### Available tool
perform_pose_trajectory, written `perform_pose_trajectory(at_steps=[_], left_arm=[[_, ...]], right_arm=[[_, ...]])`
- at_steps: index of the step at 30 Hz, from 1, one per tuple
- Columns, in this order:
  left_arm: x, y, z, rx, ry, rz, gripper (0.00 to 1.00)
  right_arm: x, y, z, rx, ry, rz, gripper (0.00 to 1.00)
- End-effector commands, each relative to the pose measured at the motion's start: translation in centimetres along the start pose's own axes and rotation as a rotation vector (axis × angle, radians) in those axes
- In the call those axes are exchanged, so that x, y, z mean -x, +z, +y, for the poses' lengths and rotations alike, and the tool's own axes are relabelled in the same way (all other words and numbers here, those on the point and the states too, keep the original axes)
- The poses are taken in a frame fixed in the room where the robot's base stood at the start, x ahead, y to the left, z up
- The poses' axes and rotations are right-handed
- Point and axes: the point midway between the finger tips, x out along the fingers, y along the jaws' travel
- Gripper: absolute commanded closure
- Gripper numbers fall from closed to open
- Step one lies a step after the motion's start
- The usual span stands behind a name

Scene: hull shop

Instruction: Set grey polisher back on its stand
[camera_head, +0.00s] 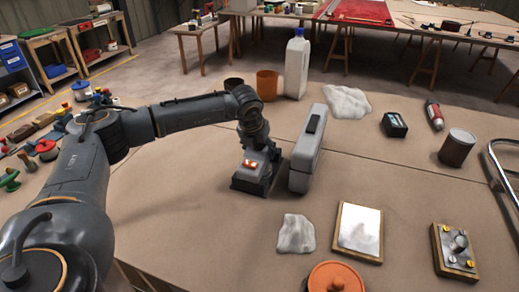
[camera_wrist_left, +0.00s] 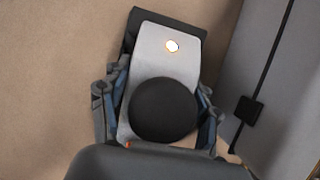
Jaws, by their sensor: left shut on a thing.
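The grey polisher (camera_wrist_left: 168,68) has a pale grey body with a small bright spot and a round black knob. My left gripper (camera_wrist_left: 160,88) is shut on it, with one finger on each side. In the head view my left gripper (camera_head: 256,160) points down over the polisher (camera_head: 250,172), which is mostly hidden by the gripper. The dark stand (camera_head: 246,186) is directly under the polisher, and its dark edge also shows in the left wrist view (camera_wrist_left: 133,28). I cannot tell whether the polisher rests fully on it. My right gripper is out of view.
A grey case (camera_head: 303,160) stands upright close to the right of the stand. A white jug (camera_head: 297,68), a brown-orange cup (camera_head: 268,84) and a crumpled white cloth (camera_head: 346,101) are behind. Another cloth (camera_head: 296,234) and a framed plate (camera_head: 359,230) lie in front.

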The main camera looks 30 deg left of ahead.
Motion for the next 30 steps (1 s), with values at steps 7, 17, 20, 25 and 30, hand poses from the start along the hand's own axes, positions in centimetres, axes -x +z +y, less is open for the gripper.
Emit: perform_pose_trajectory(at_steps=[7, 17, 20, 25, 30], left_arm=[[0.1, 0.1, 0.0, 0.000, -0.001, -0.003, 0.29], [1.3, 0.1, 0.0, 0.001, 0.000, 0.000, 0.29], [2.1, 0.1, 0.0, 0.000, -0.001, 0.000, 0.29], [3.5, 0.1, 0.0, -0.001, 0.000, 0.000, 0.29], [4.8, 0.1, 0.0, 0.000, 0.000, -0.001, 0.29]], right_arm=[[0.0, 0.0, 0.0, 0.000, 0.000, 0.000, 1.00], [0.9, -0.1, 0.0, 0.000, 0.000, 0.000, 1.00], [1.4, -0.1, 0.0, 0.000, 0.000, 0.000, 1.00], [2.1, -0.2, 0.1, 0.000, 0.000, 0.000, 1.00], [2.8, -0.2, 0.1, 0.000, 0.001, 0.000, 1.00]])
